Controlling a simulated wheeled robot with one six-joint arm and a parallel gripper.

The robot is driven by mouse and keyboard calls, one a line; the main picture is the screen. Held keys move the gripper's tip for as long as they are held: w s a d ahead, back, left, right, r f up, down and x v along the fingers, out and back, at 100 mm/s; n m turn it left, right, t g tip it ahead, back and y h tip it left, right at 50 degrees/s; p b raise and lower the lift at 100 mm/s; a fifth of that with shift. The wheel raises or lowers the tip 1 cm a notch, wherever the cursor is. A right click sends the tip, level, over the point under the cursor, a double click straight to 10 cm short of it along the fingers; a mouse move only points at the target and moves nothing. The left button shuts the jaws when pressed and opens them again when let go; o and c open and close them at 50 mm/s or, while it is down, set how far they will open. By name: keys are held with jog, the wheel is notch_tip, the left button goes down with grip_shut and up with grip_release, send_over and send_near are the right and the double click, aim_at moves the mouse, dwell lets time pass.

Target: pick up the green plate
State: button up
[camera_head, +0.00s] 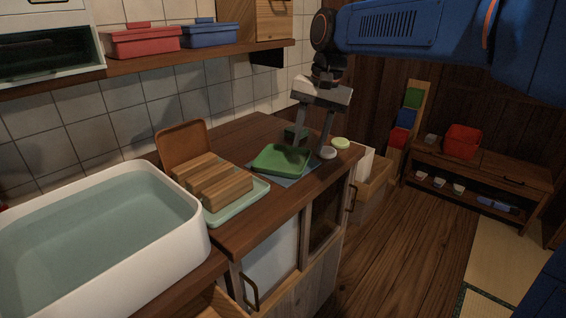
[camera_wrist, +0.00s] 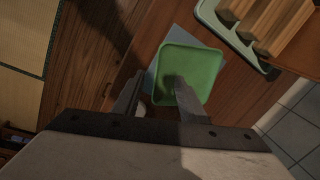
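The green plate (camera_head: 282,160) is a square, shallow dish with a raised rim. It lies on a blue-grey cloth (camera_head: 293,180) on the wooden counter. It also shows in the wrist view (camera_wrist: 199,66). My gripper (camera_head: 311,142) is open and points down at the plate's back right side. In the wrist view my gripper (camera_wrist: 157,82) has one finger overlapping the plate and the other left of it, with the plate's left edge between them in the picture. Nothing is held. I cannot tell whether a finger touches the plate.
A pale green tray (camera_head: 240,204) with wooden blocks (camera_head: 213,182) stands left of the plate. A white basin of water (camera_head: 190,222) is farther left. A dark green item (camera_head: 296,132) and a small pale green disc (camera_head: 340,143) sit near my fingers. A shelf (camera_head: 190,60) hangs above.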

aim_at(301, 168)
jog(key=shift+a+f, duration=0.2)
jog(key=shift+f, duration=0.75)
jog(key=shift+a+f, duration=0.25)
jog(key=shift+f, duration=0.65)
jog(key=shift+a+f, duration=0.2)
jog(key=shift+f, duration=0.75)
grip_shut()
